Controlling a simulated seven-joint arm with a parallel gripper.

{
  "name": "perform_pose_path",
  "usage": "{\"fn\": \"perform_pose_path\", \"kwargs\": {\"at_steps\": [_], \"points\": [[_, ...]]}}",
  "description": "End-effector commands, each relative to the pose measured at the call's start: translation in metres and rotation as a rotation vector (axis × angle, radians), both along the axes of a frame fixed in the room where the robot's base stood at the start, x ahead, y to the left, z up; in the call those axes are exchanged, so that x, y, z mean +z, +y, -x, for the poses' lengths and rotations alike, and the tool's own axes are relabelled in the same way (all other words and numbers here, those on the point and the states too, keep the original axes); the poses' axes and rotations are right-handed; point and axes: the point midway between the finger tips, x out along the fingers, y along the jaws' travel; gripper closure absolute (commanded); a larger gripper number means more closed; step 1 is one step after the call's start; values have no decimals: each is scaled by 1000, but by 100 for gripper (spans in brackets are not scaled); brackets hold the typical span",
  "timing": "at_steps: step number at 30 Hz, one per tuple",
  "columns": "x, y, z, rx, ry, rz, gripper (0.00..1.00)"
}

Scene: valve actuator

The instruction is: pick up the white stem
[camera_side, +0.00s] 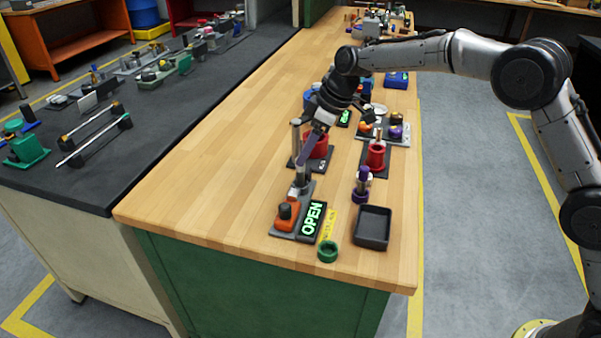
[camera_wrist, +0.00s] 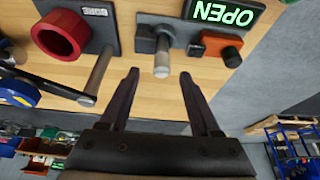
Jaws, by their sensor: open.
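A pale grey-white stem (camera_wrist: 162,58) stands upright from a grey block on the plate with the lit OPEN sign (camera_wrist: 224,12). In the side view the stem (camera_side: 295,190) is partly hidden by my fingers. My gripper (camera_wrist: 159,74) is open and empty, its two dark purple fingers apart. In the wrist view the stem's tip lies between and just ahead of the fingertips; I cannot tell whether they touch it. In the side view my gripper (camera_side: 302,168) is just above the stem, tilted.
A second grey post (camera_wrist: 97,75) stands close by, on the plate with a red ring (camera_wrist: 60,34).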

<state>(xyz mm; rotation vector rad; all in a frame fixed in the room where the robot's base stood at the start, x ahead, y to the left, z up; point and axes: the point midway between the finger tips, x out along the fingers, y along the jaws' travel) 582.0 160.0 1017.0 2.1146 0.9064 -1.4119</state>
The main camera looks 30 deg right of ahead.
Motion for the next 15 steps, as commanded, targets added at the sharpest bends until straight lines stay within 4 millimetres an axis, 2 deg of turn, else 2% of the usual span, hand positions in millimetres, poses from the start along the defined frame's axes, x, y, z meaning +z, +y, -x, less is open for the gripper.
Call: {"fn": "perform_pose_path", "kwargs": {"at_steps": [8, 15], "points": [[-37, 12, -7, 1, 3, 0, 36], [-44, 14, -10, 0, -1, -1, 36]]}}
